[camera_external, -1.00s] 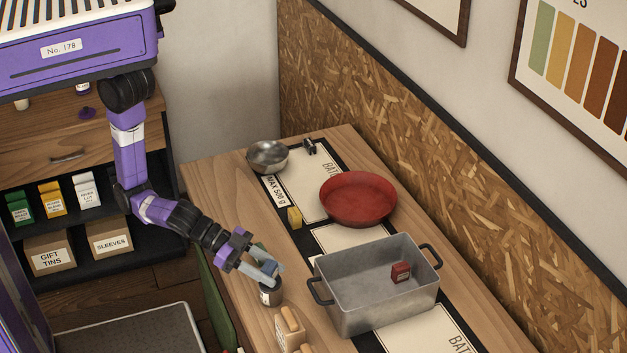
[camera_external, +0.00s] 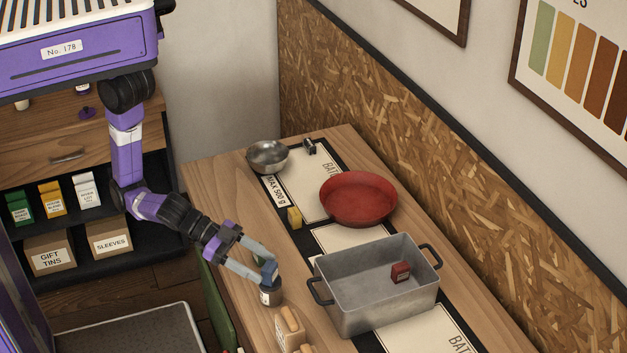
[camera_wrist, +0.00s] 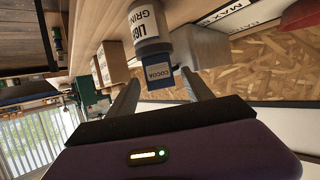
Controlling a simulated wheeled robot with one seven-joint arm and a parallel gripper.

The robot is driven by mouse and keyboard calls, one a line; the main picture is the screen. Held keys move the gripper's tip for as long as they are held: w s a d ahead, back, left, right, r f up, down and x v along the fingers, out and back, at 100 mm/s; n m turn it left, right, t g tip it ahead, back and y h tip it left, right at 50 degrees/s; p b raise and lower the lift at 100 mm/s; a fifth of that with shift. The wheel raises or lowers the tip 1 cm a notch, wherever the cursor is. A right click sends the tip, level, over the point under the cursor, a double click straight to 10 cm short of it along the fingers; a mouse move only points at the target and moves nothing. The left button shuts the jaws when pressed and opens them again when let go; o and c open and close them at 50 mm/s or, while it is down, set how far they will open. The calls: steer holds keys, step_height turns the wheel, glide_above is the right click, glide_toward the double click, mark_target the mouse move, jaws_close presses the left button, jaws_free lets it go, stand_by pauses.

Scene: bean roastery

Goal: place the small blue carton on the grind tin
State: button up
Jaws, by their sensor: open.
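The small blue carton (camera_external: 269,271), labelled COCOA, stands on top of the grind tin (camera_external: 271,294) near the table's left edge. In the wrist view the blue carton (camera_wrist: 160,77) meets the end of the grey-white grind tin (camera_wrist: 148,27). My gripper (camera_external: 267,269) is open, its two pale fingers reaching toward the carton from the upper left. In the wrist view the fingers of my gripper (camera_wrist: 161,84) lie on either side of the carton, with gaps visible. Part of the carton is hidden by the fingers in the external view.
A grey metal pan (camera_external: 362,310) holding a small red box (camera_external: 401,272) stands right of the tin. A tan item (camera_external: 290,327) stands just in front. A red bowl (camera_external: 358,199), yellow block (camera_external: 294,218) and metal bowl (camera_external: 268,156) lie farther back.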

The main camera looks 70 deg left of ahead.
steer(key=v, duration=0.9)
steer(key=w+a+f+n+y, duration=0.1)
steer(key=w+a+f, duration=0.1)
steer(key=a, duration=0.3)
steer(key=w+a+f+n+t+y, duration=0.1)
steer(key=w+a+f, duration=0.1)
steer(key=a, duration=0.3)
steer(key=w+a+f+n+t+y, duration=0.1)
steer(key=w+a+f, duration=0.1)
steer(key=a, duration=0.3)
steer(key=shift+w+p, duration=0.1)
steer(key=shift+p, duration=0.2)
steer(key=a+n, duration=0.1)
steer(key=a, duration=0.2)
steer(key=a+n+t+y, duration=0.1)
steer(key=a, duration=0.2)
steer(key=a+y, duration=0.1)
steer(key=a, duration=0.2)
steer(key=shift+s+n+t, duration=0.4)
steer(key=s+a+r+n+y, duration=0.1)
steer(key=s+a+y, duration=0.1)
steer(key=a, duration=0.3)
steer(key=s+a+r+n+t+y, duration=0.1)
steer(key=s+a+n+y, duration=0.1)
steer(key=a, duration=0.3)
steer(key=shift+r+y, duration=0.3)
steer(key=shift+r, duration=0.05)
